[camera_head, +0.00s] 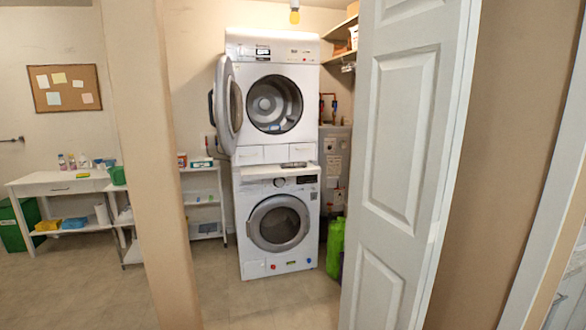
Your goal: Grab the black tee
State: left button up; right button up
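No black tee can be made out in the head view. A small dark flat item (293,165) lies on the ledge between the two stacked machines; it is too small to identify. The upper machine (272,50) has its round door (228,105) swung open to the left, and its drum looks empty. The lower machine (252,190) has its door (279,224) shut. Neither of my grippers is in view.
A white panelled door (400,150) stands close at right. A tan wall edge (155,170) stands at left. A green bag (335,247) sits right of the machines. A white shelf unit (203,205) and white table (55,188) are at left. Floor (270,300) before the machines is clear.

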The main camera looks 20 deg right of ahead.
aim_at(291, 164)
jog(key=i+l, duration=0.2)
jog(key=i, duration=0.3)
jog(key=i+l, duration=0.15)
jog(key=i, duration=0.4)
jog(key=i+l, duration=0.2)
jog(key=i, duration=0.3)
jog(key=i+l, duration=0.15)
jog(key=i, duration=0.35)
jog(key=i+l, duration=0.2)
jog(key=i, duration=0.35)
jog(key=i+l, duration=0.2)
jog(key=i, duration=0.3)
jog(key=i+l, duration=0.15)
jog(key=i, duration=0.4)
